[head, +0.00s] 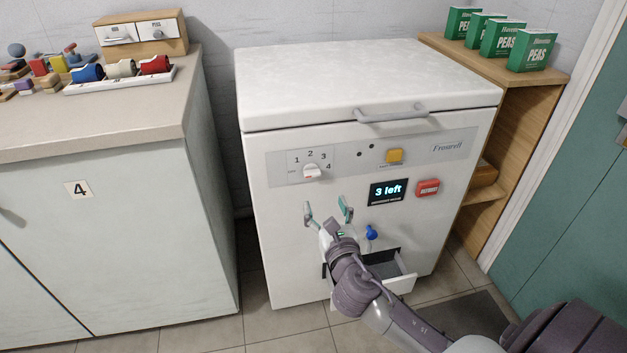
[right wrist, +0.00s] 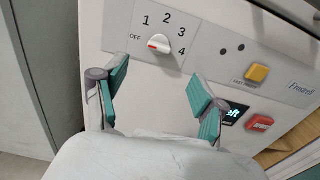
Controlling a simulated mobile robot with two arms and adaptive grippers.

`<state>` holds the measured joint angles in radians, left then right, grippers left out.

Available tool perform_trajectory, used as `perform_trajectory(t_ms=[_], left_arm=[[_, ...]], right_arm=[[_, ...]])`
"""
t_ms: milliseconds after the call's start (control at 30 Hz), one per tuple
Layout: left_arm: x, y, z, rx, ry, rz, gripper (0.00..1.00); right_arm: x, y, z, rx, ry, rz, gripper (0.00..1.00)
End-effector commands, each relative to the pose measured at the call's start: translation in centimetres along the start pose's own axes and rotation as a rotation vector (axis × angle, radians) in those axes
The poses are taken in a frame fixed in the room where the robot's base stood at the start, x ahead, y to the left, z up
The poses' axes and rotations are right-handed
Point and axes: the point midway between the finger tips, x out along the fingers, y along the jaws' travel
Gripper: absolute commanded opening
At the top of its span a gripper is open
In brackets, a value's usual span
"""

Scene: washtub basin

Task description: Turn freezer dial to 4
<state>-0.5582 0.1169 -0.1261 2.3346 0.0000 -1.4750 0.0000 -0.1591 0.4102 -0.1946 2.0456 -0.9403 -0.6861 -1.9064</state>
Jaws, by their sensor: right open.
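The white freezer dial (head: 311,171) sits on the grey control panel at the upper left of the freezer front, with OFF, 1, 2, 3 and 4 around it. In the right wrist view the dial (right wrist: 159,43) shows a red mark on its left side, toward OFF; its exact setting is hard to tell. My right gripper (head: 327,212) is open and empty, below the dial in the head view. In the right wrist view its teal fingers (right wrist: 160,100) are spread wide, with the dial beyond and between them. My left gripper is not in view.
The white freezer (head: 365,85) has a lid handle (head: 392,114), yellow button (head: 394,156), display reading "3 left" (head: 389,192) and red button (head: 428,188). A blue knob (head: 371,233) and open drawer (head: 398,283) are lower. A counter (head: 150,110) stands left, a wooden shelf (head: 500,72) right.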

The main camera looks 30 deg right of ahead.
Motion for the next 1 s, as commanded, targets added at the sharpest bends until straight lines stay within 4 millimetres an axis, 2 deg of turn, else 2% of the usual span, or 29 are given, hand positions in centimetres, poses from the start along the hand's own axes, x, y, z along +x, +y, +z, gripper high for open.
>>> perform_trajectory(t_ms=[300,500,700,1000], left_arm=[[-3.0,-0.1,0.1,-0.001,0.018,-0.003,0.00],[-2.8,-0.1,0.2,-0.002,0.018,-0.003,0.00],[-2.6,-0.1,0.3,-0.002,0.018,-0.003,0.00],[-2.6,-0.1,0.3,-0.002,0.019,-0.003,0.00]], right_arm=[[6.9,0.0,-0.1,0.004,-0.002,-0.001,0.71],[10.2,0.0,-0.1,0.004,0.000,-0.001,0.71],[11.7,0.0,-0.1,0.004,0.002,0.000,0.71],[11.8,0.0,-0.1,0.004,0.002,0.001,0.71]])
